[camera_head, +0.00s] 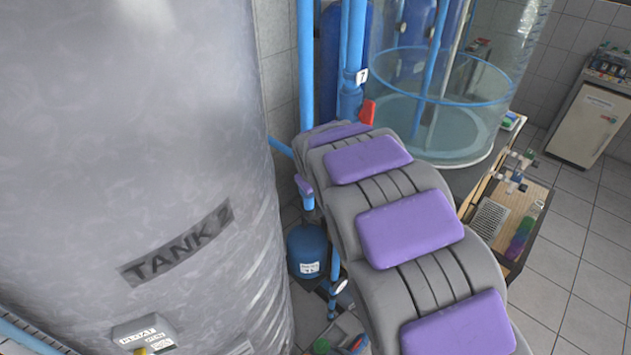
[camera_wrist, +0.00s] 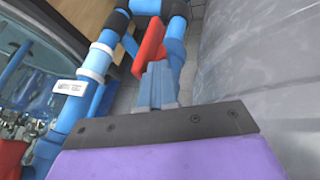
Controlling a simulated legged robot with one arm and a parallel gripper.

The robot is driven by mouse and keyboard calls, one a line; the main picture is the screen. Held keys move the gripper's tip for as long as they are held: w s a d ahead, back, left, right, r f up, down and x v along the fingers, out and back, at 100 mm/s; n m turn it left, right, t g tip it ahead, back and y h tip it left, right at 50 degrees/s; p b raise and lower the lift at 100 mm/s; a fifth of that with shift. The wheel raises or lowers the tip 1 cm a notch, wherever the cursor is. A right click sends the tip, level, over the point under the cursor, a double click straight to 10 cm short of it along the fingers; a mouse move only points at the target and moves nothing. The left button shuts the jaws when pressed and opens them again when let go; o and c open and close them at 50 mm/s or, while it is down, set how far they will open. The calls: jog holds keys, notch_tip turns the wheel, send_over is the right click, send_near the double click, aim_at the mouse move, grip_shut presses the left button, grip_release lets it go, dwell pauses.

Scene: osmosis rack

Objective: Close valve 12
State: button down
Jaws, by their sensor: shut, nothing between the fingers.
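In the wrist view, my gripper (camera_wrist: 160,86) is shut with nothing between its fingers. Its tips are just in front of a red valve handle (camera_wrist: 149,47) on blue pipework; I cannot tell whether they touch. The handle stands on edge, slanting slightly. No number 12 is legible on it, so I cannot tell which valve this is. In the head view, a red handle (camera_head: 368,111) sits on a blue pipe beside a tag reading 7 (camera_head: 362,76). My arm crosses the middle of that view, and my gripper is not seen there.
A large grey tank (camera_head: 140,150) marked TANK 2 fills the left. A clear cylindrical tank (camera_head: 440,120) stands behind my arm. A second red part (camera_wrist: 12,158) is at the wrist view's lower left. Tiled floor (camera_head: 580,235) is open at right.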

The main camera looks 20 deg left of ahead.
jog(key=shift+w+r+g+p, duration=0.1)
jog(key=shift+g+p, duration=0.2)
jog(key=w+g+y, duration=0.1)
jog(key=g, duration=0.1)
jog(key=w+d+m+g+y+p, duration=0.1)
jog(key=g, duration=0.1)
jog(key=w+g+y+p, duration=0.1)
jog(key=g, duration=0.1)
jog(key=shift+w+d+r+m, duration=0.1)
jog(key=shift+w+d+m, duration=0.2)
jog(key=shift+w, duration=0.1)
jog(key=shift+w+d+f+b, duration=0.15)
jog(key=shift+w+f+b, duration=0.05)
jog(key=shift+w, duration=0.2)
jog(key=shift+w+d+f+b, duration=0.15)
jog(key=shift+w+b, duration=0.05)
jog(key=shift+w, duration=0.15)
dwell(0.5)
